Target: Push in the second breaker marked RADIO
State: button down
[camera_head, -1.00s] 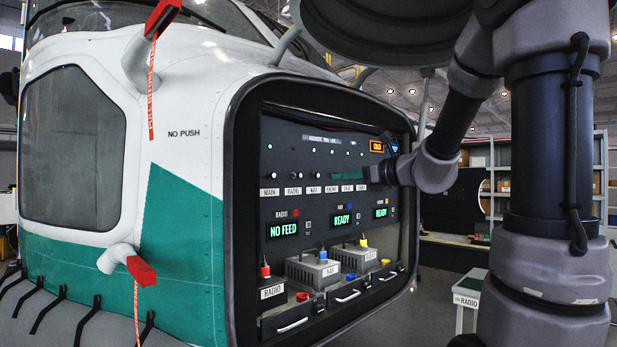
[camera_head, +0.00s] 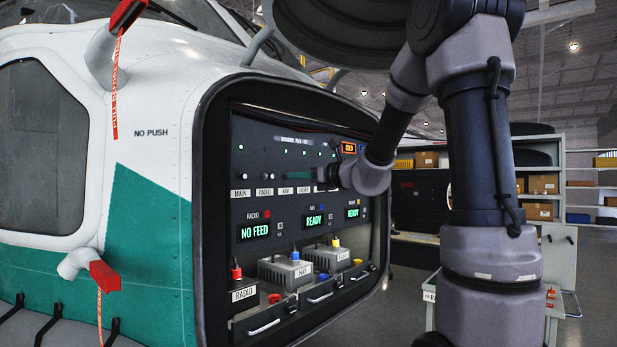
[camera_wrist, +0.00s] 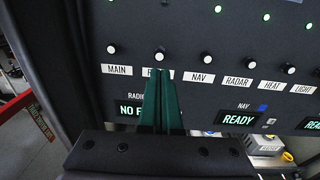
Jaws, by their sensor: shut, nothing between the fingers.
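The RADIO breaker (camera_wrist: 160,54) is a round white-capped knob, second from the left in a row on the dark panel. Its label (camera_wrist: 149,72) is partly covered by my fingers. In the head view the RADIO label (camera_head: 265,191) shows left of my gripper (camera_head: 288,176). In the wrist view my gripper (camera_wrist: 162,73) is shut and empty; its two green fingers lie together, tips just below the RADIO knob. I cannot tell whether they touch the panel. The RADIO display (camera_head: 255,230) reads NO FEED.
The MAIN breaker (camera_wrist: 110,49) is close on the left, the NAV breaker (camera_wrist: 207,58) close on the right, with more breakers beyond. Below are READY displays (camera_wrist: 238,119) and a NAV unit (camera_head: 286,269). The bay's frame (camera_head: 207,200) borders the panel.

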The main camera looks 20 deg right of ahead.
aim_at(272, 176)
jog(key=x, duration=0.6)
jog(key=shift+w+a, duration=0.25)
jog(key=shift+w, duration=0.05)
